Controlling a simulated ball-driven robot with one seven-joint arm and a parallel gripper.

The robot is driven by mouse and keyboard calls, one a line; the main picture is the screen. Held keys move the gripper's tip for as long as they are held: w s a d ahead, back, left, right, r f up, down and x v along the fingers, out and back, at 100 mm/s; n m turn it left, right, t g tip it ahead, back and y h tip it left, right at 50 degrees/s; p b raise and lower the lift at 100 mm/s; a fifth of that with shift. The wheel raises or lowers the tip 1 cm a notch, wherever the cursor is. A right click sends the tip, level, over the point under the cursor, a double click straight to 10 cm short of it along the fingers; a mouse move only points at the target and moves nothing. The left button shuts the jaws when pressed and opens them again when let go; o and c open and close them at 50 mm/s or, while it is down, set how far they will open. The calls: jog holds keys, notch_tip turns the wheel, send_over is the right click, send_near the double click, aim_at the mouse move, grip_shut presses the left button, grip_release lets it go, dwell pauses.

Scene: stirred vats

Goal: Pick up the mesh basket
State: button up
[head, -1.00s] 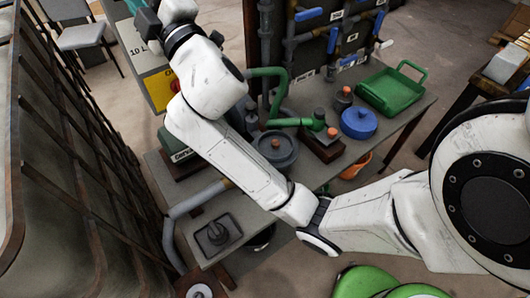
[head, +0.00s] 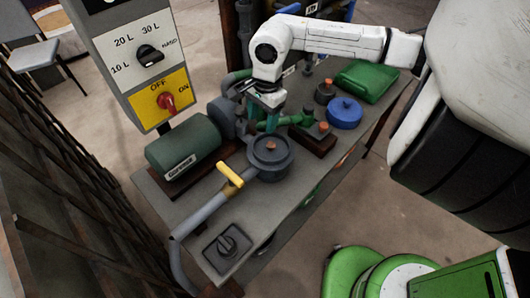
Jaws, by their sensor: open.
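I cannot make out a mesh basket for certain in the head view. A round grey lidded housing (head: 268,170) with an orange knob stands on the grey bench, its inside hidden by the lid. A green tray (head: 366,82) lies at the bench's far right, partly behind my arm; no mesh shows on it. My gripper (head: 269,118) points down just behind the grey housing, near the green pipework. It is open, with nothing visible in it; its fingertips are small and blend with the pipes.
A blue round lid (head: 344,112) and a dark block with orange knobs (head: 313,137) stand right of the housing. A green-grey motor (head: 183,147), a yellow-handled valve (head: 230,174) and a control box (head: 145,62) are left. The bench's front right strip is clear.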

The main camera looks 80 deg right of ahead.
jog(key=s+d+f+g, duration=0.1)
jog(key=s+d, duration=0.1)
jog(key=s, duration=0.1)
jog(key=p, duration=0.1)
send_over(271, 144)
jog(key=f, duration=0.5)
jog(key=shift+s+d, duration=0.1)
jog(key=shift+s, duration=0.1)
jog(key=shift+w+f+p, duration=0.2)
jog(key=shift+f+p, duration=0.65)
jog(key=shift+f, duration=1.85)
grip_shut()
